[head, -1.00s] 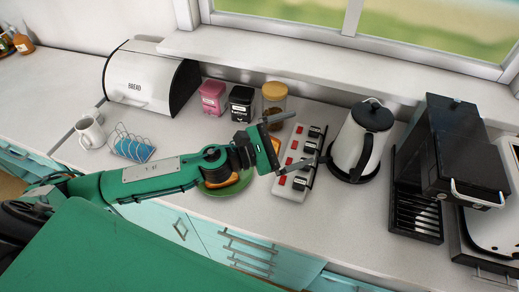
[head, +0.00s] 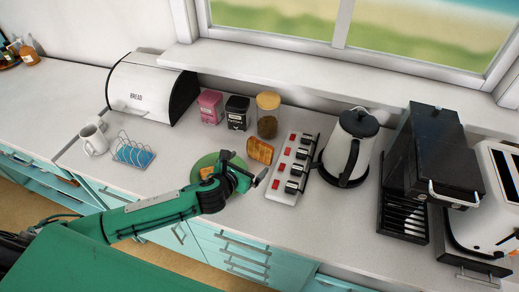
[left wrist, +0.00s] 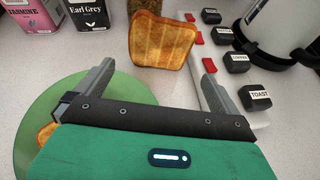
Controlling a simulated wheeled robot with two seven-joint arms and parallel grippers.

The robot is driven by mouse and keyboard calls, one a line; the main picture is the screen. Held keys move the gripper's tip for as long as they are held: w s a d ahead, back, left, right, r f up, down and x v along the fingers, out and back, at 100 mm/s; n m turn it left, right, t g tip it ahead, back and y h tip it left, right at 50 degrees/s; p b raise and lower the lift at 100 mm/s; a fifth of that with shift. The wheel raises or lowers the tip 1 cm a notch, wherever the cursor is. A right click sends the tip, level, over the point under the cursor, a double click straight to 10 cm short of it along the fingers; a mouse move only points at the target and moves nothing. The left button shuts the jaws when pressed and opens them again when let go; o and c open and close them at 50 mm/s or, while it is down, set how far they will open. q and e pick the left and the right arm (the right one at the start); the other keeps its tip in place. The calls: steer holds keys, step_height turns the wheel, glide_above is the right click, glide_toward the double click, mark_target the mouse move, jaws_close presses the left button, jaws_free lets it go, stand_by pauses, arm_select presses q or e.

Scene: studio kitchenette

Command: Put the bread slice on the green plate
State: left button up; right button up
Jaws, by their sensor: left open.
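A toasted bread slice (head: 260,151) rests on the counter, right of the green plate (head: 197,163) and left of the switch strip. It shows whole in the left wrist view (left wrist: 160,40), just beyond my fingertips. A second piece of bread (head: 206,172) lies on the plate, partly hidden by my gripper; its edge shows in the left wrist view (left wrist: 46,132). My left gripper (head: 245,168) is open and empty, its fingers spread on the near side of the loose slice. The gripper covers part of the plate. My right gripper is not in view.
A white strip with red switches (head: 291,170) and the kettle (head: 349,146) stand right of the slice. A glass jar (head: 267,115) and two tea tins stand behind it. A toast rack (head: 135,153), mug (head: 93,139) and bread bin (head: 150,86) are at left.

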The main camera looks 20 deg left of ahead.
mark_target(259, 153)
arm_select(q)
steer(key=shift+x, duration=1.05)
steer(key=shift+w+p, duration=0.45)
steer(key=shift+p, duration=0.05)
steer(key=p+x, duration=0.1)
steer(key=x, duration=0.2)
steer(key=shift+w, duration=0.1)
steer(key=shift+w+d+f, duration=0.1)
steer(key=shift+w+f, duration=0.2)
steer(key=shift+w, duration=0.25)
steer(key=c, duration=0.8)
steer(key=shift+o, duration=0.2)
steer(key=shift+r, duration=0.1)
